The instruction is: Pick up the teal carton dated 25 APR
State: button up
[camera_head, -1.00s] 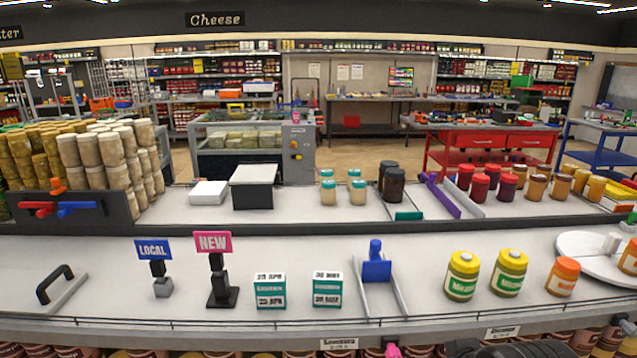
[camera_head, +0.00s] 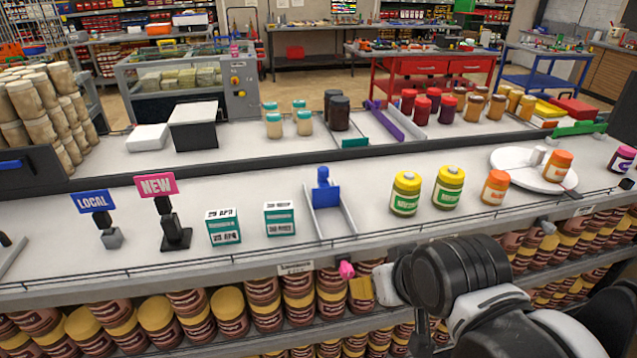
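Two teal and white cartons stand upright on the front shelf, left of centre. The left carton (camera_head: 223,227) carries a date that reads as APR, its day digits too blurred to be sure of. The right carton (camera_head: 279,219) has a different date, which seems to read MAY. They stand apart with a gap between them. My arm shows at the lower right, in front of the shelf edge. Its end is near the front rail, well right of and lower than the cartons. I cannot make out gripper fingers clearly, and nothing is seen held.
A pink NEW sign (camera_head: 157,186) and a blue LOCAL sign (camera_head: 93,202) stand left of the cartons. A blue-handled pusher tray (camera_head: 324,192) stands right of them. Jars (camera_head: 405,195) are farther right. A low wire rail runs along the shelf front, with jars below.

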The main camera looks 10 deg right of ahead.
aim_at(222, 226)
jog(key=j+z, duration=0.35)
jog(key=j, duration=0.15)
jog(key=k+j+z, duration=0.1)
jog(key=j+z, duration=0.25)
jog(key=k+j+z, duration=0.15)
jog(key=j+z, duration=0.2)
jog(key=j, duration=0.2)
